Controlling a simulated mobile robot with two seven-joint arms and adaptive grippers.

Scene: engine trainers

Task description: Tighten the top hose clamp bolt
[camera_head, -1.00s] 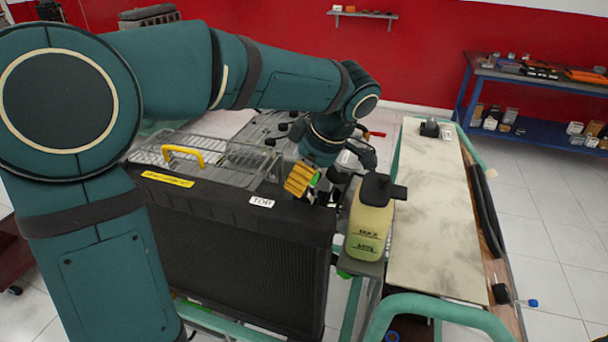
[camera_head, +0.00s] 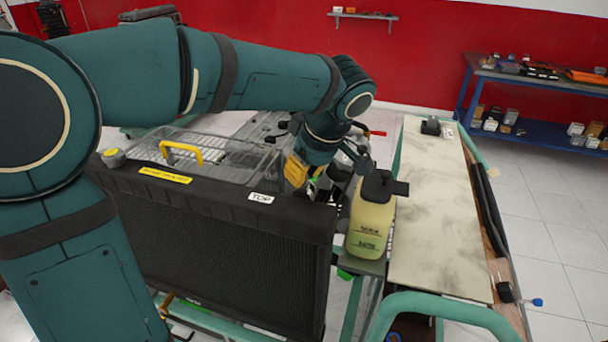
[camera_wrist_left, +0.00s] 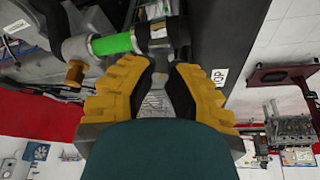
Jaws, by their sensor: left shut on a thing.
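My left gripper (camera_head: 296,171) has yellow fingers with black pads and is behind the radiator's (camera_head: 215,255) top right, by the "TOP" label. In the left wrist view its fingertips (camera_wrist_left: 164,62) come together at the end of a green hose (camera_wrist_left: 112,44), where a dark and silver hose clamp (camera_wrist_left: 158,30) sits. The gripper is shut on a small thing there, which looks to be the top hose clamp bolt. The fingertips hide most of the bolt. My right gripper is not in view.
A yellow fluid bottle (camera_head: 370,225) with a black cap stands right of my left gripper, close to it. A pale board (camera_head: 440,215) lies further right, mostly clear. A clear cover with a yellow handle (camera_head: 181,150) is behind the radiator.

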